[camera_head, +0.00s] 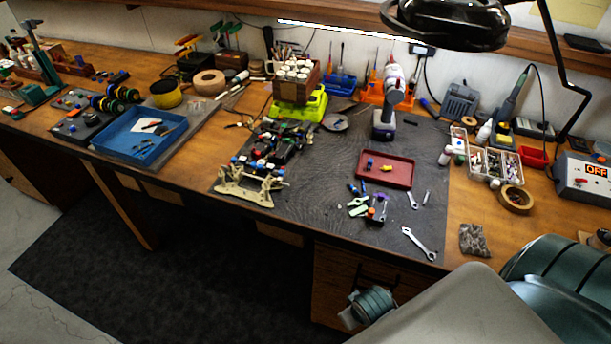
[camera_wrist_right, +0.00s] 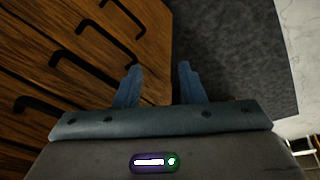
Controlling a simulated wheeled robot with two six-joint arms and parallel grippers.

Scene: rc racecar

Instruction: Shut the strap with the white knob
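The RC racecar chassis (camera_head: 262,160) stands at the left front part of the dark mat, its pale front frame near the table edge. A strap with a white knob is too small to make out on it. My right gripper (camera_wrist_right: 158,86) is open and empty in the right wrist view, its two blue-grey fingers apart over the floor beside the wooden drawers. In the head view, a teal part of my right arm (camera_head: 372,303) hangs in front of the drawers, below the table top and away from the car; its fingertips cannot be told there. My left gripper is not in view.
A blue tray (camera_head: 140,136) is left of the car. The mat between car and red tray is mostly clear.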

